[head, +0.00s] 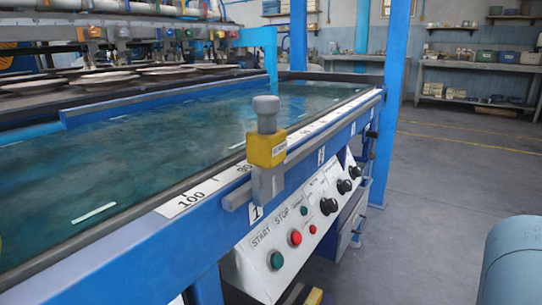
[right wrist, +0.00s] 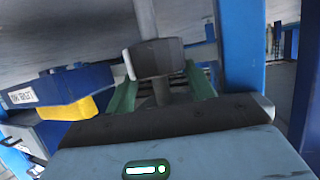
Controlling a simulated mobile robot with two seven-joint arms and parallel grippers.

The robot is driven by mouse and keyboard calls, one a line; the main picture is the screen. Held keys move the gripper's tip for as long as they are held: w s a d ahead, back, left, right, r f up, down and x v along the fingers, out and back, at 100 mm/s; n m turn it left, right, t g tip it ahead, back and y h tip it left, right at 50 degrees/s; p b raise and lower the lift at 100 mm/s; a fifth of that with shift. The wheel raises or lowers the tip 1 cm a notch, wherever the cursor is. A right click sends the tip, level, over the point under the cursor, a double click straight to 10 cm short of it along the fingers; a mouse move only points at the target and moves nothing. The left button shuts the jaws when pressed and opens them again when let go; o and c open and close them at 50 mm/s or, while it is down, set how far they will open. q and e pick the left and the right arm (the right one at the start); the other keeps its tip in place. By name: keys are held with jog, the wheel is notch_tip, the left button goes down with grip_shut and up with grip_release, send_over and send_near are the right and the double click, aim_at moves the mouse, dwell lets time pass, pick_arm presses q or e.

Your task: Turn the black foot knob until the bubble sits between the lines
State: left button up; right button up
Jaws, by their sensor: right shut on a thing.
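In the right wrist view the black foot knob (right wrist: 155,58) sits on a grey metal stem. My right gripper (right wrist: 161,78) has a green finger on each side of the knob and is shut on it. The knob covers part of the fingertips, so the exact contact is hard to see. I cannot make out a level's bubble or its lines in either view. My right gripper and the foot knob do not show in the head view. My left gripper is in neither view.
A blue machine with a wet table bed (head: 200,140) fills the left of the head view. A yellow block with a grey cap (head: 266,150) is on its front rail, above the control panel (head: 300,230). Open floor (head: 450,190) and shelves (head: 480,65) lie to the right.

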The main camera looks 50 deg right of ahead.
jog(key=shift+w+d+r, duration=0.15)
jog(key=shift+w+r, duration=0.05)
jog(key=shift+w, duration=0.15)
dwell(0.4)
jog(key=shift+d+n+y, duration=0.1)
jog(key=shift+n+y, duration=0.4)
jog(key=n+y+b, duration=0.1)
jog(key=n+y, duration=0.1)
jog(key=y, duration=0.1)
jog(key=shift+w+f, duration=0.1)
jog(key=shift+f, duration=0.05)
jog(key=shift+f+n+g+y+b, duration=0.2)
jog(key=shift+n+y+b, duration=0.2)
jog(key=shift+n+y, duration=0.25)
jog(key=shift+f+n+g+y+b, duration=0.1)
jog(key=shift+f+n+y+b, duration=0.1)
jog(key=shift+n+y+b, duration=0.35)
jog(key=shift+s+f+n, duration=0.2)
jog(key=shift+n, duration=0.1)
jog(key=o, duration=0.9)
jog(key=shift+o, duration=0.5)
jog(key=shift+s+r, duration=0.1)
